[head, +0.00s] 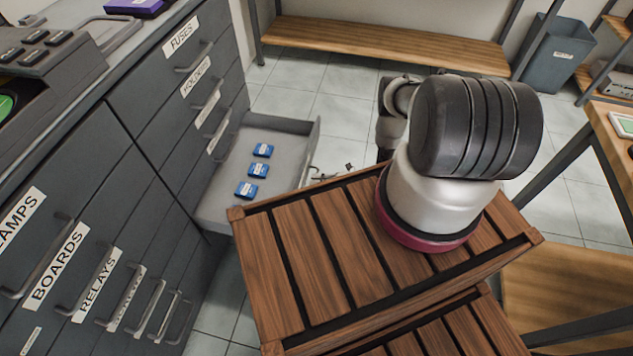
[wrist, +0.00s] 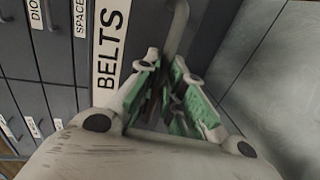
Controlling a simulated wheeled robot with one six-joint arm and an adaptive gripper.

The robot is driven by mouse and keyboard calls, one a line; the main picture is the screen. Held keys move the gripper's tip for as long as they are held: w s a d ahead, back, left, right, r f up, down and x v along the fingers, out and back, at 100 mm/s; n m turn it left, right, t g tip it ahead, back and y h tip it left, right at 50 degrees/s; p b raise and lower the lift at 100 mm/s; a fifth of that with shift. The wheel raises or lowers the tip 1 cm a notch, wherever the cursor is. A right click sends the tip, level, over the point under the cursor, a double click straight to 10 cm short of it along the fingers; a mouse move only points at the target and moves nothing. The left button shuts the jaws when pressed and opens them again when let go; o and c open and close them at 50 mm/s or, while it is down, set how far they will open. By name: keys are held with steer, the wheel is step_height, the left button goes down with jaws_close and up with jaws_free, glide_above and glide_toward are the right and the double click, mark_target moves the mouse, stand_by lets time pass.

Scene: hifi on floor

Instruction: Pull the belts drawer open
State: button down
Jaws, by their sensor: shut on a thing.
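The belts drawer's white BELTS label (wrist: 110,45) fills the upper middle of the wrist view. Beside it is the drawer's grey bar handle (wrist: 179,25). My gripper (wrist: 166,78), with green-lined fingers, is shut on this handle. In the head view one drawer (head: 228,172) stands pulled out from the grey cabinet, with several small blue boxes (head: 252,169) lying inside. Its label faces away, but its place fits the belts drawer. In the head view my arm and the wooden slats hide most of my gripper.
Other cabinet drawers, such as FUSES (head: 180,37) and BOARDS (head: 57,262), are closed. A wooden bench (head: 385,42) and a grey bin (head: 553,55) stand at the back. A wooden table (head: 612,130) is at the right. Tiled floor (head: 345,108) lies clear beyond the open drawer.

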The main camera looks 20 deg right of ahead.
steer(key=shift+r, duration=0.1)
steer(key=c, duration=1.5)
jaws_free()
steer(key=v, duration=1.2)
